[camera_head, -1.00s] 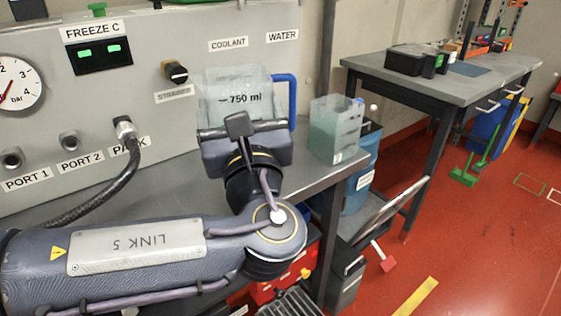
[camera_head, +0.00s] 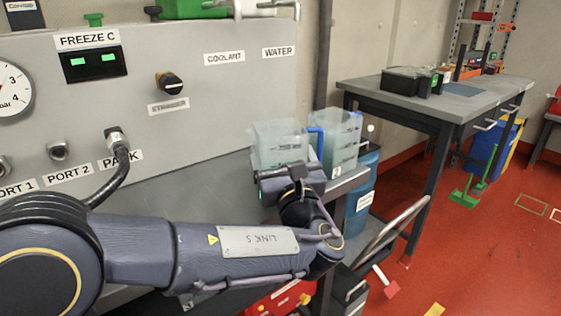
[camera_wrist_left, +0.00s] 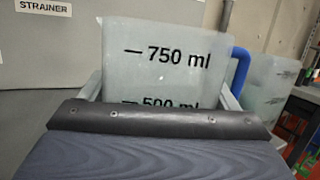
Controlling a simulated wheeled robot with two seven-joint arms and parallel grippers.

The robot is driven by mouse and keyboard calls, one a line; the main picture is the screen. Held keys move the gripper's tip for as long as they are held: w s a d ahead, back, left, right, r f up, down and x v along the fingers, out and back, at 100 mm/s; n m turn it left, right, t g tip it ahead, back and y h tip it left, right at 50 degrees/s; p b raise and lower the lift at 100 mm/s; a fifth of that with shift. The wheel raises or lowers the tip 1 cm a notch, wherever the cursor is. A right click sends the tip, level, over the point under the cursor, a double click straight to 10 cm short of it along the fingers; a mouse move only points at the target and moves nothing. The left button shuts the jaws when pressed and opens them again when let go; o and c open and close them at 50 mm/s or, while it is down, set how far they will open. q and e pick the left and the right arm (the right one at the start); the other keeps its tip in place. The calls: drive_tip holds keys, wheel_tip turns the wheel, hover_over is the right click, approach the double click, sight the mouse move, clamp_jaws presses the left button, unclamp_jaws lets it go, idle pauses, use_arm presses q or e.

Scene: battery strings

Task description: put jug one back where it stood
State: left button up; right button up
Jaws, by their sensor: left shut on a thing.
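A clear jug with a blue handle (camera_head: 316,140) is held by my left gripper (camera_head: 287,172) at the right end of the bench. In the left wrist view the jug (camera_wrist_left: 165,62) stands upright between the two fingers, with 750 ml and 500 ml marks showing. Its number is not visible, and its base is hidden behind the gripper, so I cannot tell whether it touches the bench. A second, similar jug (camera_head: 343,150) with a small label low on its side stands just right of it; it also shows in the left wrist view (camera_wrist_left: 272,85). My right gripper is not in view.
The grey panel (camera_head: 215,85) with COOLANT and WATER labels rises behind the bench (camera_head: 190,190). A hose (camera_head: 115,180) hangs from PARK. A blue drum (camera_head: 362,190) stands beyond the bench end. A separate table (camera_head: 450,100) is at the back right.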

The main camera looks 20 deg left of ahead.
use_arm(q)
drive_tip(key=shift+f, duration=0.35)
drive_tip(key=o, duration=1.9)
drive_tip(key=shift+o, duration=0.2)
drive_tip(key=p+v, duration=0.1)
drive_tip(key=v, duration=1.1)
drive_tip(key=shift+d, duration=0.1)
